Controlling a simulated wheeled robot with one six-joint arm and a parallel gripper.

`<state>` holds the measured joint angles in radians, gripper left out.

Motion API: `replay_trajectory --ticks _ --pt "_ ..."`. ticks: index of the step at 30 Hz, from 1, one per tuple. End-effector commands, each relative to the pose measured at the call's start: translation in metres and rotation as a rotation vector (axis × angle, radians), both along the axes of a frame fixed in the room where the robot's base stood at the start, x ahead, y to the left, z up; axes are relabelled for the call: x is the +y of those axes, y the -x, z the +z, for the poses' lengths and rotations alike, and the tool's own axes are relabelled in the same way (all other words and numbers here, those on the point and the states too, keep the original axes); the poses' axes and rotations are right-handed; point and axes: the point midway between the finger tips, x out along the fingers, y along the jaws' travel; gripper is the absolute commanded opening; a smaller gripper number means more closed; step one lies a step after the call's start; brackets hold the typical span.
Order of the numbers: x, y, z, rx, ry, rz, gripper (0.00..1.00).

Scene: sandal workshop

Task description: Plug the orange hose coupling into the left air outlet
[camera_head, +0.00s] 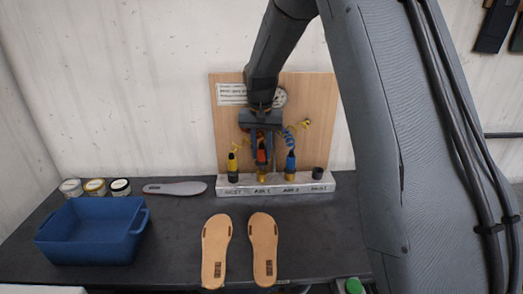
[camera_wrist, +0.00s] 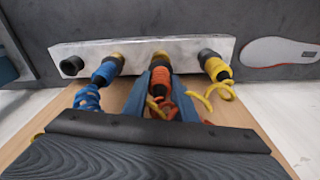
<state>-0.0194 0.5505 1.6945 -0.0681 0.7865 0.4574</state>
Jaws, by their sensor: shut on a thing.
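My gripper (camera_head: 262,158) is shut on the orange hose coupling (camera_head: 262,155), with its fingers on both sides of it. The orange coupling (camera_wrist: 159,78) also shows between the fingers in the wrist view. It stands upright in line with the brass left air outlet (camera_head: 262,177), marked AIR 1, on the pale rail. The dark nose of the coupling meets the brass outlet (camera_wrist: 160,57) in the wrist view. I cannot tell whether it is fully seated. An orange coiled hose (camera_wrist: 185,107) trails from the coupling, partly hidden by my gripper.
A blue coupling (camera_head: 291,161) stands on the AIR 2 outlet, close on the right. A yellow coupling (camera_head: 232,164) stands on the left rest. The right rest (camera_head: 317,173) is empty. Sandal soles (camera_head: 216,245), a blue bin (camera_head: 90,235) and jars (camera_head: 95,187) lie clear of the rail.

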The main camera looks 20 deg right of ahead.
Motion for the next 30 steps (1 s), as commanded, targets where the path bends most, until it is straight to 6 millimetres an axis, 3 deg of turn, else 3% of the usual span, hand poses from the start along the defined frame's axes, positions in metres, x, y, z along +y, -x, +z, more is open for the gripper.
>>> replay_trajectory --ticks 30 --pt "0.0 0.0 -0.019 0.001 0.0 0.0 0.0"
